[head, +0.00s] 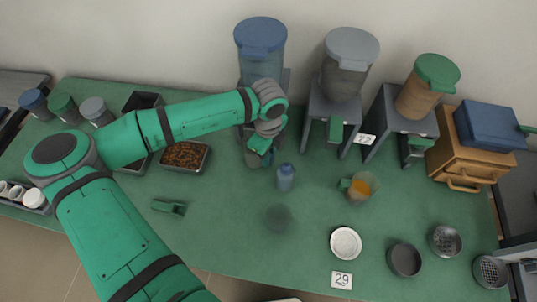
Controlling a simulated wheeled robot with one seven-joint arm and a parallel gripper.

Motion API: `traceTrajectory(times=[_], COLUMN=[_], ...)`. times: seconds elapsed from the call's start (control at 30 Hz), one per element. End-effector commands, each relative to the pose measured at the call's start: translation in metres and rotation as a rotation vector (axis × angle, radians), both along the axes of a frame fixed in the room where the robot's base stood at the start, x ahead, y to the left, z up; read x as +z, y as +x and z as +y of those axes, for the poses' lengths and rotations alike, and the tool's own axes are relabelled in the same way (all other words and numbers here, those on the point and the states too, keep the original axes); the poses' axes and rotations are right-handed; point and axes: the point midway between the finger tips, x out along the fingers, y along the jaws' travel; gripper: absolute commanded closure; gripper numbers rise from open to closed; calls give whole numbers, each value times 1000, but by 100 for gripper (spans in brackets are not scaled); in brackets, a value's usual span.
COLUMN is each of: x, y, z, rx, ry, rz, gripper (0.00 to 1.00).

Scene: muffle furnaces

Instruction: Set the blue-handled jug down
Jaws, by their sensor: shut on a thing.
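My gripper (260,150) is at the end of the green arm, in front of the blue-lidded dispenser (260,65). It is shut on a greyish see-through vessel, the blue-handled jug (252,160), just below the fingers. The fingers hide most of the jug and its handle, so I cannot see the handle's colour. I cannot tell whether its base touches the green table (225,235).
A green-handled jug with orange liquid (361,188) is further right. A metal tray of brown pieces (185,156) lies left. Grey-lidded (350,60) and green-lidded (430,85) dispensers stand behind. The front-left table is mostly clear.

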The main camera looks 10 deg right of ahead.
Motion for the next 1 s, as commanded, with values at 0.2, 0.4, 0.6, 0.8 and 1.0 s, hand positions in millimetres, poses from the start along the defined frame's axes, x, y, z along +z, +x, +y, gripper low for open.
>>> traceTrajectory(times=[0.2, 0.4, 0.6, 0.8, 1.0], x=[-5, -8, -8, -7, 8], y=[0, 1, 1, 1, 1], z=[3, 7, 8, 8, 6], rx=[6, 14, 15, 14, 12], ry=[0, -1, 0, 1, -2], rz=[-1, 1, 0, -1, -2], gripper=[100, 100, 64, 64, 64])
